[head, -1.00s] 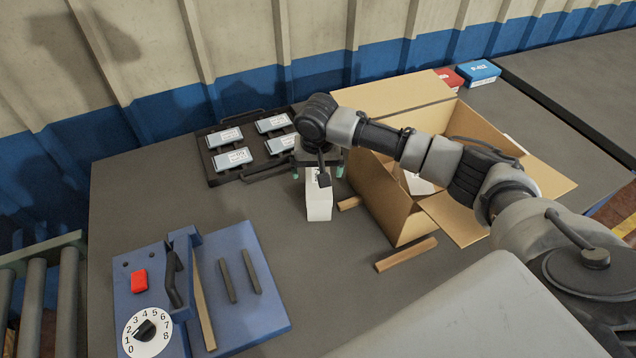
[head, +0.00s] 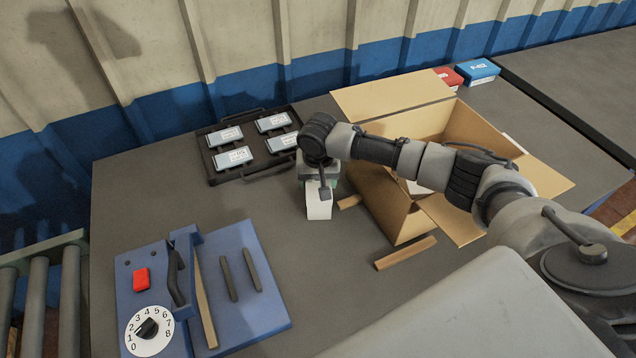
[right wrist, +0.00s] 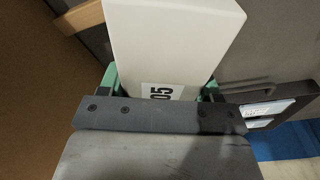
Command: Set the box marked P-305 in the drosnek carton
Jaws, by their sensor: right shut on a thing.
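A white box (head: 318,206) stands on the grey table, left of the open cardboard carton (head: 396,212). My right gripper (head: 319,184) points down over it and is shut on its upper part. In the right wrist view the white box (right wrist: 175,45) sits between the green fingers of my right gripper (right wrist: 160,82). A label on it reads "05"; the rest of the marking is hidden. The carton's flaps are spread, and something white lies inside, partly hidden by my arm. I see no name on the carton. My left gripper is not in view.
A black tray (head: 211,165) with several labelled grey-blue packs lies at the back. A blue fixture (head: 250,302) with a dial stands at front left. Wooden strips (head: 406,253) lie by the carton. Red (head: 447,76) and blue (head: 478,72) boxes sit behind it.

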